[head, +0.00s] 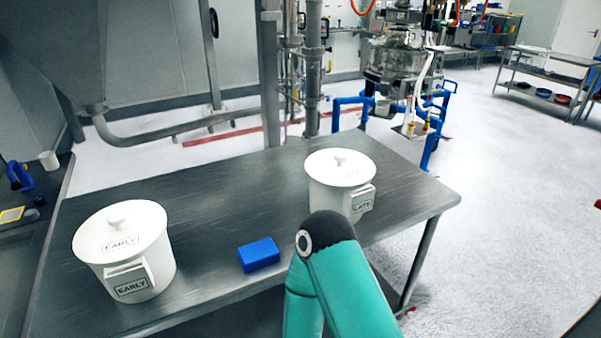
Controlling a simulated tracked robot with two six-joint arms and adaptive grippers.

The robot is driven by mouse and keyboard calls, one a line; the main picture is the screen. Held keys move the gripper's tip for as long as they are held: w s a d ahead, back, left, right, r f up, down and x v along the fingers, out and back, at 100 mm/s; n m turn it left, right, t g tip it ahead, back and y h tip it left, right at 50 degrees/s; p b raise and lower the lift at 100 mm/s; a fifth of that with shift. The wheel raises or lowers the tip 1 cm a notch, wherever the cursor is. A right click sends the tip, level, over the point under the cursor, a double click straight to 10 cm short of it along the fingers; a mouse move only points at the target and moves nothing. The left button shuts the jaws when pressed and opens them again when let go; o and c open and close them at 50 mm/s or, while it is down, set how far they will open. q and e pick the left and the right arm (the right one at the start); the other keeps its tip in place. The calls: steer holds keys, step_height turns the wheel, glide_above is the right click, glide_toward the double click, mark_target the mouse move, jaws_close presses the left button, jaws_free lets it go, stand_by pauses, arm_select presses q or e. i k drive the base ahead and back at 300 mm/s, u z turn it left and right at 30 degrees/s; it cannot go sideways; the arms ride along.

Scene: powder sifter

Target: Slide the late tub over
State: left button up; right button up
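The late tub (328,196) is a white lidded tub with a round knob and a front label reading "LATE". It stands upright on the steel table (215,203), towards its right end. The early tub (158,258), white and lidded with "EARLY" labels, stands upright at the table's left end. A teal arm link of mine rises from the bottom middle, and its black elbow end overlaps the lower front of the late tub in the picture. I cannot tell whether they touch. Neither of my grippers shows.
A blue block (259,255) lies on the table between the tubs, nearer the front edge. Bare tabletop lies between the tubs and to the right of the late tub. A dark side bench (40,225) at the far left holds a blue handheld tool (20,177).

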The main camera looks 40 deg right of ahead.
mark_target(352, 203)
steer(key=z, duration=1.4)
steer(key=k, duration=0.5)
steer(key=u, duration=0.05)
steer(key=i, duration=0.55)
steer(key=z, duration=1.1)
steer(key=i, duration=0.25)
steer(key=z, duration=0.05)
